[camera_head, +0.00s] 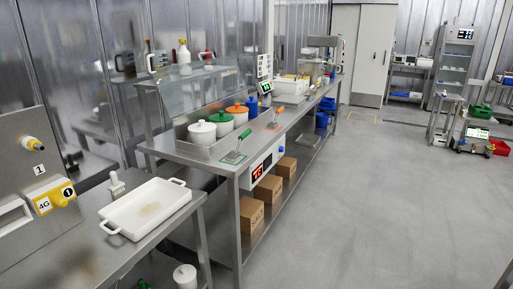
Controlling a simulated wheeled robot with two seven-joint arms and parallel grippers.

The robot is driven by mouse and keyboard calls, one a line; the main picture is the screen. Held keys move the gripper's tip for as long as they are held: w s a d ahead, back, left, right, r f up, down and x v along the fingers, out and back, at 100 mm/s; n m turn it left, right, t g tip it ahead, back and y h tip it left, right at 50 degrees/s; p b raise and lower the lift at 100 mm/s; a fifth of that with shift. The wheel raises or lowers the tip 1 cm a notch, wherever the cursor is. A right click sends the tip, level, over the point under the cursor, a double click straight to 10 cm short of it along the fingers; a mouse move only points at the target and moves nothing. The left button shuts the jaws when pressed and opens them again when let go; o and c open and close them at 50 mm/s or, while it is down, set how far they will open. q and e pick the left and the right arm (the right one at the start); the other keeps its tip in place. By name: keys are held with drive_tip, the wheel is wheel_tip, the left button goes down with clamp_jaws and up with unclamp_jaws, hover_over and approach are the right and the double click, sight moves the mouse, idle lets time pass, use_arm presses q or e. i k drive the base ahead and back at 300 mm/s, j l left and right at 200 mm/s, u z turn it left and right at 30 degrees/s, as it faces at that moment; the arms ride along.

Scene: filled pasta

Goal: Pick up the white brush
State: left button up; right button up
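A small white upright item (116,184) stands on the near-left steel table, just behind the white tray. It looks like the white brush, with a narrow top and wider base, but it is too small to be sure. The white rectangular tray (118,229) with two handles lies in front of it, with a brownish patch inside. Neither of my grippers is in view.
A longer steel bench (200,161) holds lidded white pots (202,134), a green-handled tool (235,152) and an orange-handled tool (275,121). Cardboard boxes (252,214) sit on its lower shelf. A control panel (30,185) stands at left.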

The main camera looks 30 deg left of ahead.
sight(117, 187)
drive_tip(key=i+u, duration=0.1)
drive_tip(key=i, duration=0.6)
drive_tip(key=i+l, duration=0.15)
drive_tip(key=i, duration=0.5)
drive_tip(key=i+l+u, duration=0.15)
drive_tip(key=i, duration=0.55)
